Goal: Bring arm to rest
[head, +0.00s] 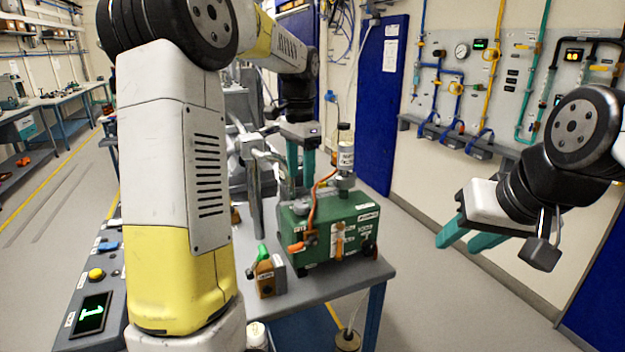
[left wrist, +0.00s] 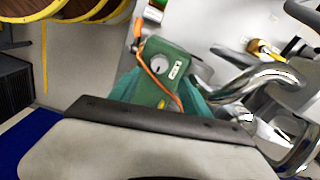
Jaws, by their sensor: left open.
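My left arm comes in from the left, and its left gripper (head: 301,178) hangs with teal fingers pointing down, behind and above the green pump box (head: 335,228). The fingers are apart with nothing seen between them. In the left wrist view the left gripper (left wrist: 160,92) shows partly over its pale housing, with the green box (left wrist: 163,66) and its gauge beyond. My right gripper (head: 455,247) is at the right, in the air clear of the table, its teal fingers apart and empty, pointing down and left.
The green box stands on a grey table (head: 340,285) with an orange-brown device (head: 267,276). Metal pipes (head: 256,185) stand close beside the left gripper. A blue door (head: 380,110) and a valve panel (head: 490,75) are behind. A control console (head: 95,285) is at left. Floor is clear at lower right.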

